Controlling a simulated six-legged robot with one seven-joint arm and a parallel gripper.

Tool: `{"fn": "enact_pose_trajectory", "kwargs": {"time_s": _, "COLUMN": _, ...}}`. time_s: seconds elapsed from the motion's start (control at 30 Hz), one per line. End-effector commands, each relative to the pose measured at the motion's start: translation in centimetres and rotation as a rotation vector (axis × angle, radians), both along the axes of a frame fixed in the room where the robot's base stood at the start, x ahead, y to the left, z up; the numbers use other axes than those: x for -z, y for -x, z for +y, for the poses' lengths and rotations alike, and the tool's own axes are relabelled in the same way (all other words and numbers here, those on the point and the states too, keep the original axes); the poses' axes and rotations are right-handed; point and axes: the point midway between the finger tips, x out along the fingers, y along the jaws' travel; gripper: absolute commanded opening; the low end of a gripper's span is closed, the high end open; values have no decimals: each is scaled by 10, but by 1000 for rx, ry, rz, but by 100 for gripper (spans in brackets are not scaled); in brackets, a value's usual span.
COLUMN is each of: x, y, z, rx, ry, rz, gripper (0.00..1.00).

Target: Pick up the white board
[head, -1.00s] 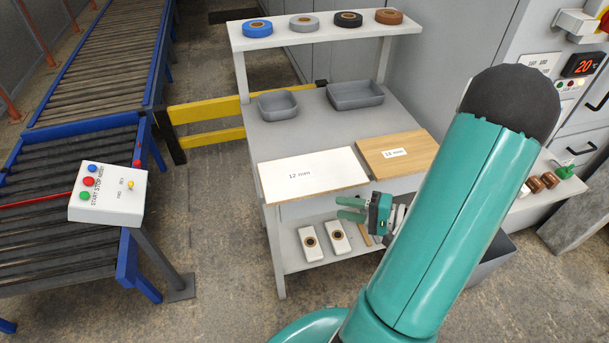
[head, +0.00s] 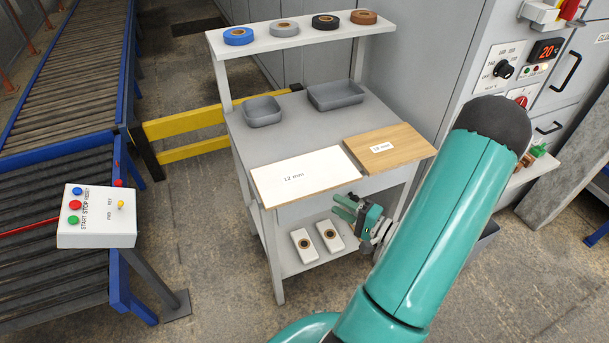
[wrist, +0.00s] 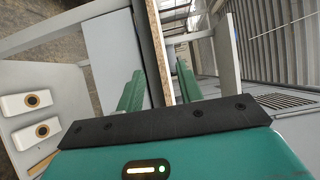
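The white board (head: 305,177), marked "12 mm", lies flat on the grey workbench, its front edge along the bench front. My gripper (head: 336,206) is just in front of and slightly below that edge, near the board's right end. Its two green fingers are apart. In the wrist view, a brown board edge with a white face (wrist: 156,45) runs between the open fingers (wrist: 158,82). I cannot tell how deep it sits between them; neither finger visibly presses on it. A wood-coloured board (head: 395,150) lies to the right of the white one.
Two grey trays (head: 335,97) stand behind the boards. Tape rolls sit on the upper shelf (head: 300,42). Two white blocks (head: 304,245) lie on the lower shelf.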

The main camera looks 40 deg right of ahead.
Motion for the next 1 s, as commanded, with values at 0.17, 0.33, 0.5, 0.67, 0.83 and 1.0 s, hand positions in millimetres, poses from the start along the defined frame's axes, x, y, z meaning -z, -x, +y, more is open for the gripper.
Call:
{"fn": "enact_pose_trajectory", "kwargs": {"time_s": 0.17, "x": 0, "y": -27, "z": 7, "rx": -2, "ry": 0, "rz": 0, "gripper": 36}}
{"fn": "enact_pose_trajectory", "kwargs": {"time_s": 0.33, "x": 0, "y": -38, "z": 11, "rx": 0, "ry": -1, "rz": 0, "gripper": 36}}
{"fn": "enact_pose_trajectory", "kwargs": {"time_s": 0.5, "x": 1, "y": -63, "z": 18, "rx": -2, "ry": -1, "rz": -1, "gripper": 36}}
{"fn": "enact_pose_trajectory", "kwargs": {"time_s": 0.67, "x": 1, "y": -81, "z": 23, "rx": 0, "ry": -1, "rz": 0, "gripper": 36}}
{"fn": "enact_pose_trajectory", "kwargs": {"time_s": 0.83, "x": 1, "y": -84, "z": 24, "rx": 2, "ry": -1, "rz": 1, "gripper": 36}}
{"fn": "enact_pose_trajectory", "kwargs": {"time_s": 1.0, "x": 1, "y": -83, "z": 24, "rx": 2, "ry": -1, "rz": 1, "gripper": 21}}
